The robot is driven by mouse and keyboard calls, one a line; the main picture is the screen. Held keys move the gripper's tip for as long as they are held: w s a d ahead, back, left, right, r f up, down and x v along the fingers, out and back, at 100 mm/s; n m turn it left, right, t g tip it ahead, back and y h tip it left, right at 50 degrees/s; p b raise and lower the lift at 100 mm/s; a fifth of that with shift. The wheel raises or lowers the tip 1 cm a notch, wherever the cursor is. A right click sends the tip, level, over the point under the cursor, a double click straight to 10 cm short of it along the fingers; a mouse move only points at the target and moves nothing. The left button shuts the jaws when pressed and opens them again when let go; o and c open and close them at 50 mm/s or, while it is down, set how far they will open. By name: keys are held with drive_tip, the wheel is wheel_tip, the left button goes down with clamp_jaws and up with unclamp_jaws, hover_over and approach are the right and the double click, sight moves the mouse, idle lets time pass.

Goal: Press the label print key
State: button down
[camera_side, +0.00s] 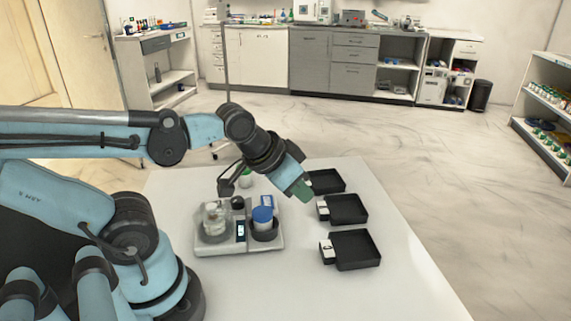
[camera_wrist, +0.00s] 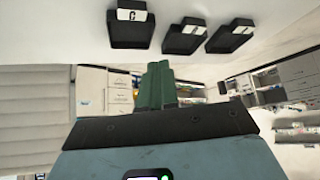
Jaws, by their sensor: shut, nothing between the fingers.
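A pale grey two-well device (camera_side: 210,250) stands on the white table, with a small dark display (camera_side: 240,231) at its front middle. A clear jar (camera_side: 214,218) sits in its left well and a blue-capped jar (camera_side: 263,217) in its right well. I cannot single out the label print key at this size. My gripper (camera_side: 304,191), with green fingers, is shut and empty, above the table to the right of the device and near the black trays. In the wrist view its fingers (camera_wrist: 156,87) are together; the device does not show there.
Three black trays with white labels line the table's right side: front (camera_side: 352,252), middle (camera_side: 349,209) and back (camera_side: 328,181). The table's front (camera_side: 300,295) is clear.

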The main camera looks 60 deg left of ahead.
drive_tip(key=shift+a, duration=0.1)
wheel_tip(320, 180, up, 4)
drive_tip(key=m+g, duration=0.7)
drive_tip(key=m, duration=0.2)
hover_over(268, 201)
wheel_tip(268, 201, down, 14)
drive_tip(key=shift+r, duration=0.1)
idle(0.6)
